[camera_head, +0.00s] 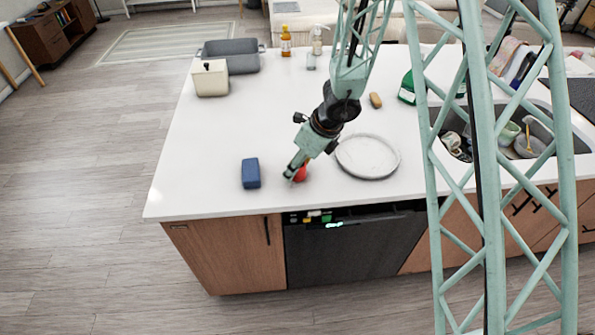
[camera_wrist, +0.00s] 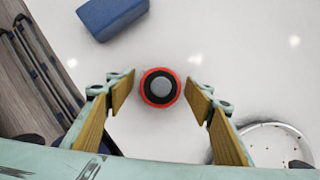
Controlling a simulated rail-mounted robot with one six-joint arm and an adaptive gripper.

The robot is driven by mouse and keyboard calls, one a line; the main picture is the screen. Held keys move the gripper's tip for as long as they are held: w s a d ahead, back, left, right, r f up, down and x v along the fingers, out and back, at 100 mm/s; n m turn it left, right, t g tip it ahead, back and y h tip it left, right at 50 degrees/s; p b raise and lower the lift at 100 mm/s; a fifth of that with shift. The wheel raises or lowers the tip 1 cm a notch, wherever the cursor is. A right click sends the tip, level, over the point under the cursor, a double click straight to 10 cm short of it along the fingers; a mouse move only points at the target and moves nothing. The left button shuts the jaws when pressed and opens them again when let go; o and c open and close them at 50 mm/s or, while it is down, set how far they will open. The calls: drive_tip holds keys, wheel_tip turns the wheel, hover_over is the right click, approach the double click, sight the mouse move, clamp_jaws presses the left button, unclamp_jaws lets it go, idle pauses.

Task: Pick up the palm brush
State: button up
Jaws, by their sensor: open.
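The palm brush looks like a small round red item with a black ring and a grey top (camera_wrist: 160,87) in the wrist view. In the head view its red side (camera_head: 301,173) shows on the white counter near the front edge, partly hidden by my gripper. My gripper (camera_wrist: 160,92) is open, with its two tan-padded fingers on either side of the brush in the wrist view. In the head view my gripper (camera_head: 291,176) points down at the brush. I cannot tell whether the fingers are level with it or still above it.
A blue block (camera_head: 251,173) lies left of the brush. A round white plate (camera_head: 368,157) lies to the right. A sink (camera_head: 520,140) with dishes is farther right. The counter's front edge (camera_head: 230,217) is close. A grey tub (camera_head: 232,55) and a cream canister (camera_head: 210,79) stand at the back left.

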idle(0.4)
drive_tip(key=c, duration=1)
drive_tip(key=shift+r, duration=0.2)
drive_tip(key=shift+r+p, duration=0.8)
drive_tip(key=shift+r, duration=0.7)
drive_tip(key=shift+s+r, duration=0.1)
drive_tip(key=shift+r, duration=0.05)
drive_tip(key=shift+s+d+b, duration=0.2)
drive_tip(key=shift+s+b, duration=0.1)
drive_tip(key=shift+s, duration=0.2)
drive_tip(key=shift+s+d+b, duration=0.2)
drive_tip(key=shift+s+b, duration=0.1)
drive_tip(key=shift+s, duration=0.15)
drive_tip(key=s+d+b, duration=0.1)
drive_tip(key=s, duration=0.3)
drive_tip(key=s+d+r+b, duration=0.1)
drive_tip(key=s+b, duration=0.1)
drive_tip(key=s, duration=0.2)
drive_tip(key=s+d+b, duration=0.2)
drive_tip(key=s, duration=0.3)
drive_tip(key=shift+d+r, duration=0.1)
drive_tip(key=shift+r, duration=0.05)
drive_tip(key=shift+s, duration=0.1)
